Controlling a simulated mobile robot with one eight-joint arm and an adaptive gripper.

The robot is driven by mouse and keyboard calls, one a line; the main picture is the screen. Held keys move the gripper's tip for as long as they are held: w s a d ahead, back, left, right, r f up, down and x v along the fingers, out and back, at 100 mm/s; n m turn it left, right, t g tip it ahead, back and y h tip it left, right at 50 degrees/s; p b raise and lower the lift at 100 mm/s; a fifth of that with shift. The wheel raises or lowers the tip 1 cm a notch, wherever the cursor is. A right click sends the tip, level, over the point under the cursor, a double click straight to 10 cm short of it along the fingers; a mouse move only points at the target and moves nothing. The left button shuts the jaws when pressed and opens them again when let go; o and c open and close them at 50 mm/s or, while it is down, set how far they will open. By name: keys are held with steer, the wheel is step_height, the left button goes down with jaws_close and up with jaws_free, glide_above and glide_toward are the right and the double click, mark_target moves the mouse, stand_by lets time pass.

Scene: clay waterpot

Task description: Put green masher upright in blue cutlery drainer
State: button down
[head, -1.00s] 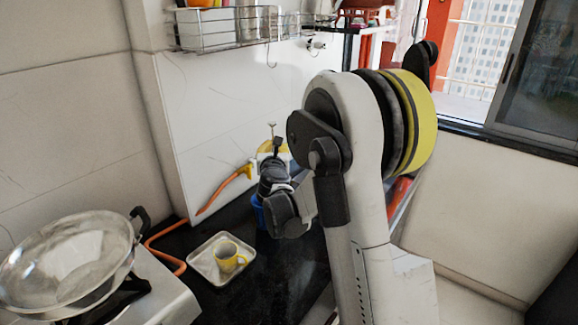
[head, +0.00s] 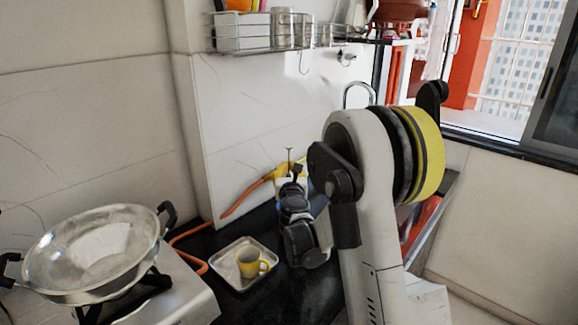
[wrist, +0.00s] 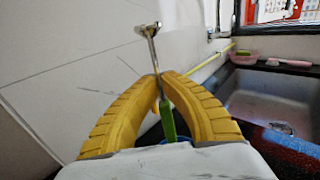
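The green masher (wrist: 168,121) stands roughly upright in the wrist view, its green handle down and its metal shaft and head up. My gripper (wrist: 160,77) has its yellow fingertips drawn together around the shaft just above the handle, and appears shut on it. A small part of the blue cutlery drainer (wrist: 174,141) shows low behind my gripper; most of it is hidden. I cannot tell whether the handle's lower end is inside it. In the head view, my gripper (head: 290,171) is by the wall with the masher's thin metal top (head: 289,154) above it.
A metal tray (head: 230,281) with a yellow cup (head: 250,264) is on the dark counter, left of my arm. A wok (head: 90,250) sits on the stove at left. An orange hose (head: 245,199) runs along the wall. A sink (wrist: 265,100) is at right in the wrist view.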

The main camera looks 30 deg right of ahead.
steer(key=shift+f+b, duration=2.35)
steer(key=shift+f, duration=2)
steer(key=c, duration=1.5)
jaws_free()
steer(key=shift+c, duration=0.2)
step_height(320, 180, up, 10)
